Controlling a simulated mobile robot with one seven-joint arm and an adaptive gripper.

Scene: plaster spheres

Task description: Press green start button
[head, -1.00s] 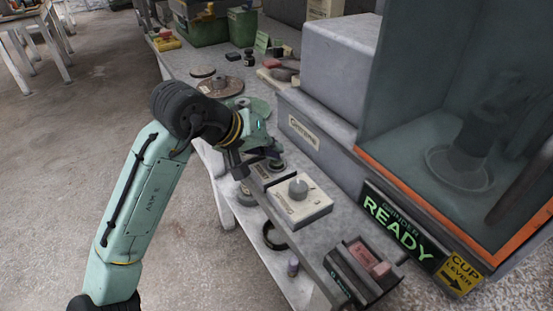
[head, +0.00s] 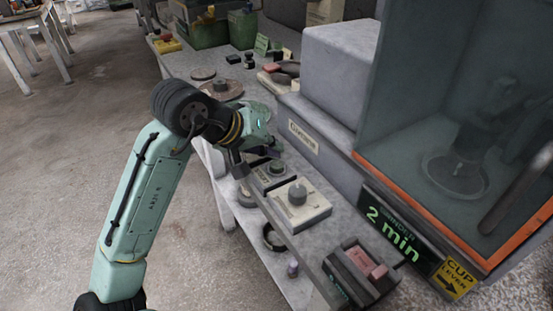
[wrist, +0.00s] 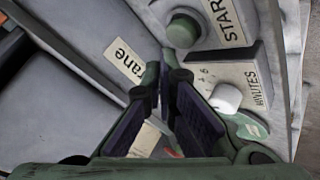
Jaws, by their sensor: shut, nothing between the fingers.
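The green start button (wrist: 183,30) stands on a small box with a START label (wrist: 225,20) in the wrist view. The same button (head: 277,167) shows in the head view on the dark-fronted box at the bench's edge. My gripper (wrist: 166,78) is shut and empty, its fingertips close beside the button in the wrist view, with the button uncovered. In the head view my gripper (head: 270,150) is just behind the button; its fingertips are hard to make out there. The grinder display (head: 393,232) reads "2 min" in green.
A white dial box with a grey knob (head: 297,192) stands next to the start box; the knob (wrist: 225,98) also shows in the wrist view. A block with a reddish pad (head: 368,265) lies nearer. The grey machine housing (head: 335,75) and glass cabinet (head: 420,140) bound the right side.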

